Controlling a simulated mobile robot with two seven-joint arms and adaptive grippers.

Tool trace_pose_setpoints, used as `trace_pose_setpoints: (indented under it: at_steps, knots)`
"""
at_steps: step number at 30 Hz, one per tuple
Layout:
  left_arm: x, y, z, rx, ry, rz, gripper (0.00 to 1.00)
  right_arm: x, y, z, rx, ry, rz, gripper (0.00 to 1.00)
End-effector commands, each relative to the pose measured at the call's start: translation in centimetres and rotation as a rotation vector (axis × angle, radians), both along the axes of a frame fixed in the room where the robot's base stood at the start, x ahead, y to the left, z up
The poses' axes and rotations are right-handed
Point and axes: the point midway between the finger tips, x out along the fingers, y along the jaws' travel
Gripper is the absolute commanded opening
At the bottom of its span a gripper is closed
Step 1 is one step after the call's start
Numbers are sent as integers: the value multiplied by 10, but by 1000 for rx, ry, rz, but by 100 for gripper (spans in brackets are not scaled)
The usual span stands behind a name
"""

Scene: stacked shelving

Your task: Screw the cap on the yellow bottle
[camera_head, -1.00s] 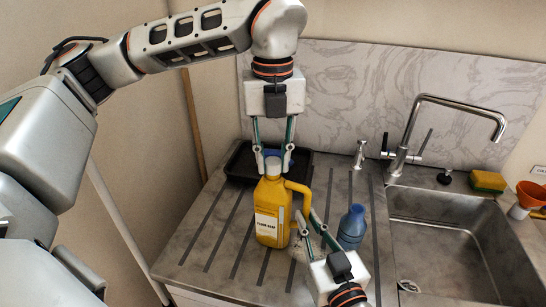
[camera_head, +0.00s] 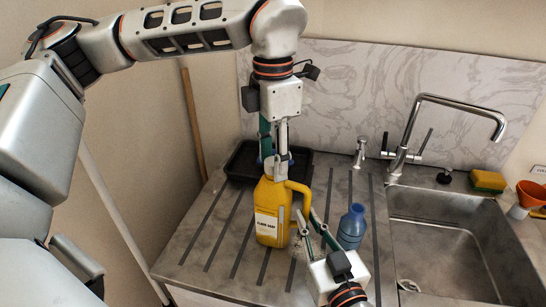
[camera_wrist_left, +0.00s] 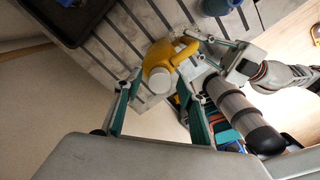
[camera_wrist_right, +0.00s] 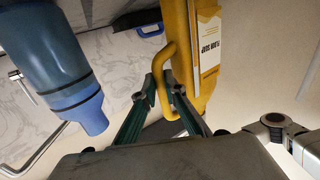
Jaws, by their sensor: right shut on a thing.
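The yellow bottle (camera_head: 272,205) stands upright on the counter, its label facing forward. My left gripper (camera_head: 274,172) points straight down over the bottle top. Its fingers are open, one on each side of the cap, with gaps showing in the left wrist view. My right gripper (camera_head: 305,216) is low at the bottle's right side, shut on its handle (camera_wrist_right: 168,85).
A blue bottle (camera_head: 352,227) stands close to the right of my right gripper. A black tray (camera_head: 240,163) lies behind the yellow bottle. The sink (camera_head: 440,212) and tap (camera_head: 405,150) are at the right. The grooved counter left of the bottle is clear.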

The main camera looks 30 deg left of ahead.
Motion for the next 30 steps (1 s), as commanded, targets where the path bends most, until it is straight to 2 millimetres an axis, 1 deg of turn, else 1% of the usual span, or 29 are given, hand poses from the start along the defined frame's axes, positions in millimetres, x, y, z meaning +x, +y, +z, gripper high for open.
trace_pose_setpoints:
  at_steps: [7, 10, 13, 18, 21, 29, 30]
  knots:
    - [0, 0, 0, 0, 0, 2, 39, 0, 0, 0, 0, 0, 0, 0]
    - [0, 0, 3, 0, -1, 2, 39, 0, 0, 0, 0, 0, 0, 0]
    - [1, 0, 12, 1, -2, 4, 39, 0, 0, 0, 0, 0, 0, 0]
    - [1, 0, 34, 0, -3, 4, 39, 0, 0, 0, 0, 0, 0, 0]
    - [0, 0, 43, 0, -1, 2, 39, 0, 0, 0, 0, 0, 0, 0]
    - [0, 0, 45, 1, 1, 2, 39, 0, 0, 0, 0, 0, 0, 0]
    - [0, 0, 45, 1, 1, 3, 37, 0, 0, 0, 0, 0, 0, 0]
